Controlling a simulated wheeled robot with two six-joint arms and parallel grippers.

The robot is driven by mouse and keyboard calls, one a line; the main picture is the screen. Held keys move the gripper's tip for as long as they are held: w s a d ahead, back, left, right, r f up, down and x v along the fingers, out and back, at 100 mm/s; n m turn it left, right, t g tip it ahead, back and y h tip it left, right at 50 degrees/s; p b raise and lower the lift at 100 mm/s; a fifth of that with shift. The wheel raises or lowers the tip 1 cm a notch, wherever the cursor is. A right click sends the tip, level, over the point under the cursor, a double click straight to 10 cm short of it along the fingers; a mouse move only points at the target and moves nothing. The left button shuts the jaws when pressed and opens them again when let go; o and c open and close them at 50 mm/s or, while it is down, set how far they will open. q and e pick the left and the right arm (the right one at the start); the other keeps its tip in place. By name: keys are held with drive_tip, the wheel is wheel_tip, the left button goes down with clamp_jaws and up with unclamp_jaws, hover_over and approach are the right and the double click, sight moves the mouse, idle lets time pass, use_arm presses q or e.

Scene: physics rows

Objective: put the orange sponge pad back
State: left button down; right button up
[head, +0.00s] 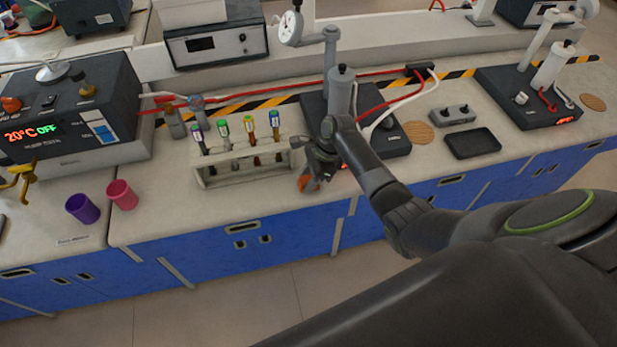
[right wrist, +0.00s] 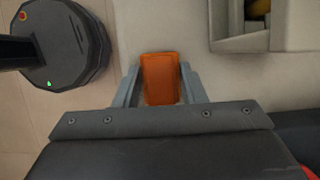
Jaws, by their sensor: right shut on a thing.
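The orange sponge pad (right wrist: 160,79) sits between the two fingers of my right gripper (right wrist: 158,85) in the right wrist view, with a finger against each side. In the head view the right gripper (head: 311,178) is near the front edge of the bench, just right of the test tube rack. A small part of the orange pad (head: 309,183) shows below it there. The gripper hides most of the pad, and I cannot tell whether the pad touches the bench top. My left gripper is not in view.
The white rack (head: 240,172) with several capped tubes stands close left of the right gripper. A black stand base (head: 392,146) is behind it. A black tray (head: 472,144) lies farther right. Purple (head: 82,208) and pink (head: 122,195) cups stand at left. Bare bench top (head: 160,215) lies near the cups.

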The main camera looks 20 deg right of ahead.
drive_tip(key=o, duration=0.9)
drive_tip(key=shift+f, duration=0.15)
drive_tip(key=v, duration=1.2)
drive_tip(key=shift+r+b, duration=0.2)
drive_tip(key=shift+b, duration=0.15)
drive_tip(key=shift+s+f, duration=0.1)
